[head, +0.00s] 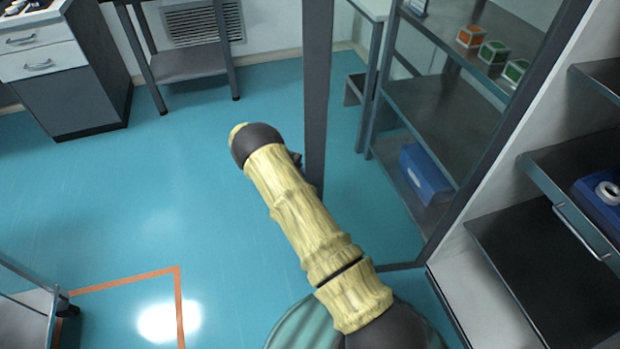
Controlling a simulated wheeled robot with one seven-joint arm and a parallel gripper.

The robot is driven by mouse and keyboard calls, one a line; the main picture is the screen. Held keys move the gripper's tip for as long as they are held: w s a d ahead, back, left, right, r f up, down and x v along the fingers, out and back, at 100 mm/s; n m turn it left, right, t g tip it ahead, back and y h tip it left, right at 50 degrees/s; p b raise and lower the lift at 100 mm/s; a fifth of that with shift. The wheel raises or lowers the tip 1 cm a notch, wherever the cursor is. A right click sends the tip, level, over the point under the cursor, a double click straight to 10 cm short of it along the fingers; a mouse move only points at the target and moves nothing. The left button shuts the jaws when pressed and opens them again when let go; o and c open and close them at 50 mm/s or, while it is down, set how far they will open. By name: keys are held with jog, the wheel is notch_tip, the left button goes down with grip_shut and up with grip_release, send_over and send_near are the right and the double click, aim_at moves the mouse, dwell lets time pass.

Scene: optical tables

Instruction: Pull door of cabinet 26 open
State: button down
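A glass door with a dark grey frame (317,75) stands swung out from the open cabinet (545,215) on the right. Its free upright edge is near the picture's middle, and its other side meets the cabinet front. No number can be read on the cabinet. My arm, in a pale yellow sleeve, reaches up to the door's free edge. Only a small dark part of my gripper (296,158) shows beside that edge, behind the arm's dark end. Its fingers are hidden, so whether they touch or hold the door is unclear.
Through the glass shows a shelf rack (440,115) with small boxes (493,52) and a blue bin (425,175). A drawer unit (65,85) and a grey stand (190,65) are at the back left. A cart (30,318) is at lower left. The blue floor (150,200) between is clear.

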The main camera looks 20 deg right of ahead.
jog(key=shift+d, duration=0.1)
jog(key=c, duration=1.6)
grip_release()
